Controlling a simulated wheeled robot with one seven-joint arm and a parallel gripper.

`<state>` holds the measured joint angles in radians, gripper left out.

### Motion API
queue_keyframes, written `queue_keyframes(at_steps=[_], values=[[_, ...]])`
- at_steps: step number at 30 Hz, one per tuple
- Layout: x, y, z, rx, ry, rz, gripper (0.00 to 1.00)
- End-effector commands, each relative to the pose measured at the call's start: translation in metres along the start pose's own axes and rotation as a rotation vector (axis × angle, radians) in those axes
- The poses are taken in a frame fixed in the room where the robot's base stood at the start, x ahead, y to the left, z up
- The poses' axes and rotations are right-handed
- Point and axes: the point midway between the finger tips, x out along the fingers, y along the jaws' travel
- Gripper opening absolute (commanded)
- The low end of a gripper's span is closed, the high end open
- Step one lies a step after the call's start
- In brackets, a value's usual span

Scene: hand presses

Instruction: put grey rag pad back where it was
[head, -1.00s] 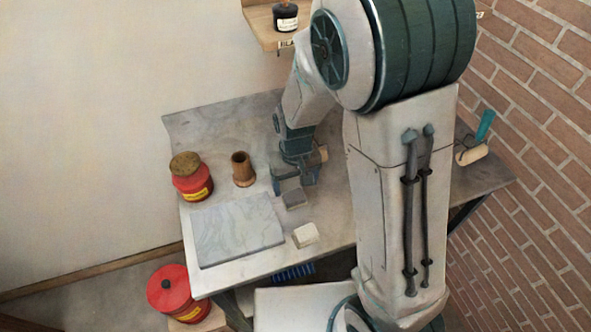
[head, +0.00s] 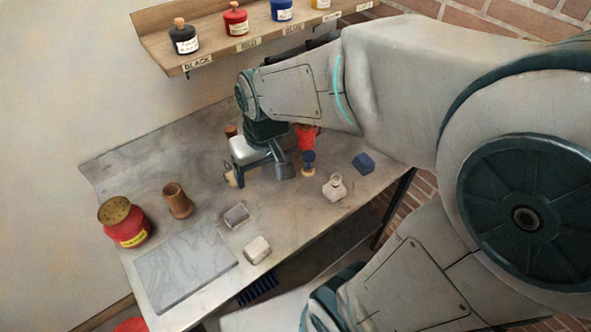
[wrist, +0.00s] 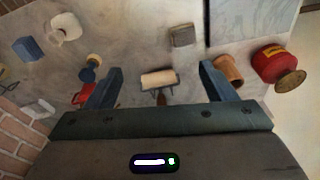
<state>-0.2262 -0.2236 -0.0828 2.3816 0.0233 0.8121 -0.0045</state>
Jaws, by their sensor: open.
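The grey rag pad (head: 236,215) is a small grey block lying on the table, just off the right corner of the grey stone slab (head: 165,283). In the wrist view, the pad (wrist: 182,37) lies ahead of the fingers beside the slab's edge. My gripper (head: 262,172) is over the table, up and to the right of the pad and apart from it. In the wrist view its two fingers (wrist: 161,72) are spread with nothing gripped. A roller with a pale cylinder (wrist: 158,78) lies below, between the fingers in that view.
A pale pad (head: 257,250) lies near the table's front edge, a blue pad (head: 363,163) farther right. A wooden cup (head: 178,200) and red can (head: 123,222) stand left. A white pot (head: 334,187) and blue-knobbed tool (head: 308,162) stand right. An ink shelf (head: 220,48) hangs behind.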

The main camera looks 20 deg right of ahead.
Motion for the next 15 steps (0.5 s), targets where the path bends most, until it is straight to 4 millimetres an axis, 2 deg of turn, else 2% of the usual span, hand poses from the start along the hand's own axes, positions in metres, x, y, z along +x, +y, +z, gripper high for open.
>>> queue_keyframes(at_steps=[1, 6, 10, 15], values=[[-0.014, 0.008, 0.010, 0.024, 0.033, 0.006, 0.78], [-0.042, 0.025, 0.040, 0.078, 0.104, 0.037, 0.78], [-0.053, 0.032, 0.056, 0.104, 0.137, 0.060, 0.78], [-0.057, 0.035, 0.064, 0.118, 0.152, 0.072, 0.78]])
